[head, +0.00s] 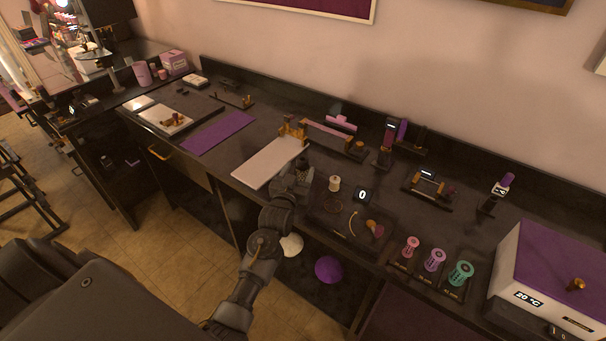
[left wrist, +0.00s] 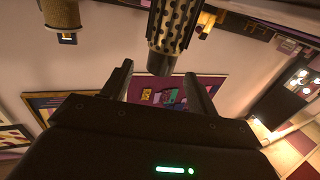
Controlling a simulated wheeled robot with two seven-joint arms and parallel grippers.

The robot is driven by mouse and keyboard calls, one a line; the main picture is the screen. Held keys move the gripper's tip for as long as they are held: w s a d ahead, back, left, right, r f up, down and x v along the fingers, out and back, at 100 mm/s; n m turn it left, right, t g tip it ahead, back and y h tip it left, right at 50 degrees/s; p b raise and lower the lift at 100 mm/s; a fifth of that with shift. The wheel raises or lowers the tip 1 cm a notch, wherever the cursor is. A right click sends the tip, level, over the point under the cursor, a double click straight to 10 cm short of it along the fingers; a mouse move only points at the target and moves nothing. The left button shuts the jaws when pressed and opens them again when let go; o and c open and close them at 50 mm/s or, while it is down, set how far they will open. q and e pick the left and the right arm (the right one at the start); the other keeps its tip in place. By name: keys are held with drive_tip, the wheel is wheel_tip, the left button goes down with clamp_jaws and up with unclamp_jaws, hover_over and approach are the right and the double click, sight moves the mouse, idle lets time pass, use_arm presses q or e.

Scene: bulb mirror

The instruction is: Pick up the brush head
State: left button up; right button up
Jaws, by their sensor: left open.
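The brush head looks to be the dark barrel with a pattern of holes at the top of the left wrist view (left wrist: 176,25). In the head view it seems to be the small dark upright piece (head: 303,163) just beyond my left gripper (head: 299,179), partly hidden by it. In the left wrist view my left gripper (left wrist: 158,72) is open. Its two fingers reach toward the barrel, whose near end shows between the fingertips in the picture. I see no contact, and the gap in depth is unclear. My right gripper is not in view.
A pale board (head: 268,163) lies left of the gripper. To its right are a cream spool (head: 334,184), a small dark display (head: 362,195) and a dark tray (head: 335,228). Coloured spools (head: 434,260) and a white box with a purple top (head: 548,275) stand farther right.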

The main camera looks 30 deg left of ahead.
sight(301, 164)
use_arm(q)
drive_tip(key=w+p, duration=0.1)
drive_tip(key=w, duration=0.1)
drive_tip(key=w+a, duration=0.1)
drive_tip(key=w, duration=0.2)
drive_tip(key=shift+p, duration=0.4)
drive_tip(key=shift+r, duration=0.1)
drive_tip(key=shift+s, duration=0.1)
clamp_jaws()
